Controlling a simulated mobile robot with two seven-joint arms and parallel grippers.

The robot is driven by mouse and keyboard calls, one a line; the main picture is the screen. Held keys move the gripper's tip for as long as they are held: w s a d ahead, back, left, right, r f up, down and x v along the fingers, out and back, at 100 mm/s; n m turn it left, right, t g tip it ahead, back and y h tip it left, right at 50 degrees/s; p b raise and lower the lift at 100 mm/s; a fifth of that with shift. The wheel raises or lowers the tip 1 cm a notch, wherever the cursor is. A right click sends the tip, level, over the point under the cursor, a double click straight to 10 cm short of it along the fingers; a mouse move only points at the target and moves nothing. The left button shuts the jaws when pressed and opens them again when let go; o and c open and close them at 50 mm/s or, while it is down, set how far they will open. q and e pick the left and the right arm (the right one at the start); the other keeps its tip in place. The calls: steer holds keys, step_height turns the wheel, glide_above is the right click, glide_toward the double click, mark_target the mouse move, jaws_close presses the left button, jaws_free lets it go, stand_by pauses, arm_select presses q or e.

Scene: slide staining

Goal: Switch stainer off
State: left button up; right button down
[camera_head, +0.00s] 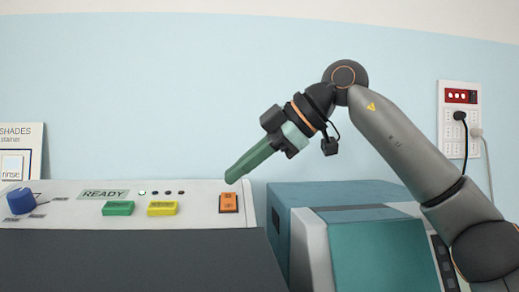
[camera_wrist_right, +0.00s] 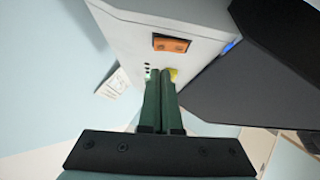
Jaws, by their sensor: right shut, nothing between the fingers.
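The stainer (camera_head: 90,199) is the white and dark machine at the lower left of the head view. Its display reads READY and a small green light is lit beside it. The orange switch (camera_head: 228,202) sits at the right end of its top panel. The switch also shows in the right wrist view (camera_wrist_right: 171,44). My right gripper (camera_head: 229,180) is shut and empty, its green fingers pointing down-left just above the orange switch, apparently apart from it. The fingers also show in the wrist view (camera_wrist_right: 161,75). My left gripper is not in view.
A green button (camera_head: 118,208), a yellow button (camera_head: 162,208) and a blue knob (camera_head: 21,201) sit on the same panel. A teal and grey machine (camera_head: 375,250) stands right of the stainer. A wall outlet panel (camera_head: 459,130) with cords is at the right.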

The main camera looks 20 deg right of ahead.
mark_target(228, 201)
steer(key=shift+w+d+f, duration=0.2)
steer(key=shift+w+f, duration=0.1)
steer(key=shift+f, duration=0.3)
steer(key=shift+w+d+f, duration=0.15)
steer(key=shift+w+f, duration=0.15)
steer(key=shift+f, duration=0.3)
